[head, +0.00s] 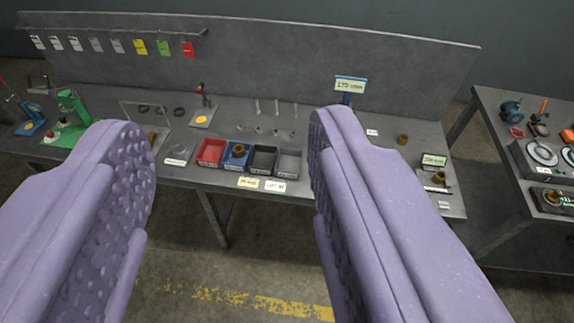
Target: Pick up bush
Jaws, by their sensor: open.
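Several brass-coloured bushes are in view. One bush (239,149) sits in the blue bin (231,165). Another bush (402,139) stands on the right part of the grey bench (330,180). A third bush (438,177) is on a small scale at the bench's right end. Another brass piece shows partly behind my left finger. My gripper (232,135) is open, with two purple padded fingers wide apart in the foreground. Nothing is between them up close; the bench lies beyond. The fingers hide parts of the bench.
Red, black and grey bins flank the blue bin. A sign on a blue post (350,86) stands at the back. A green press (72,115) is at the left. A second table (490,105) with instruments is at the right. Open floor with a yellow line (255,300) lies in front.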

